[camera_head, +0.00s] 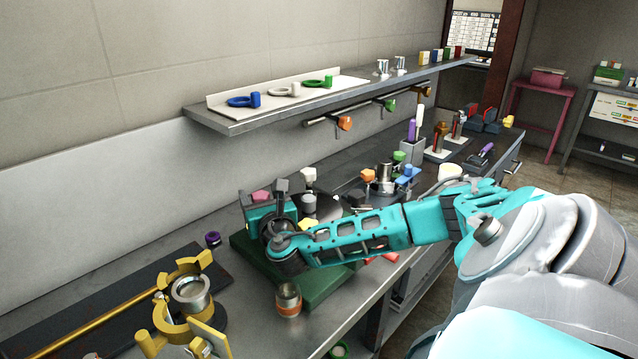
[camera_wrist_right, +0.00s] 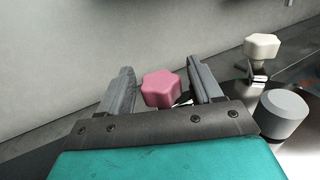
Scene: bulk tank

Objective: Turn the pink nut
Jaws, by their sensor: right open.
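The pink nut (camera_wrist_right: 162,89) is a lobed knob, seen in the right wrist view between the two fingers of my right gripper (camera_wrist_right: 161,85). The fingers stand apart, with a gap on both sides of the nut, and I see no contact. In the head view the pink nut (camera_head: 261,196) shows just behind my right gripper (camera_head: 266,204), at the left of the group of coloured knobs. The head view does not show clearly how deep the nut sits between the fingers. My left gripper is not in view.
A white knob (camera_wrist_right: 262,46) and a grey cylinder (camera_wrist_right: 283,113) stand close on the right. A yellow clamp (camera_head: 163,316) with a metal ring is at the lower left. A small copper-banded cup (camera_head: 288,299) stands on the bench in front. The shelf (camera_head: 231,124) hangs above.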

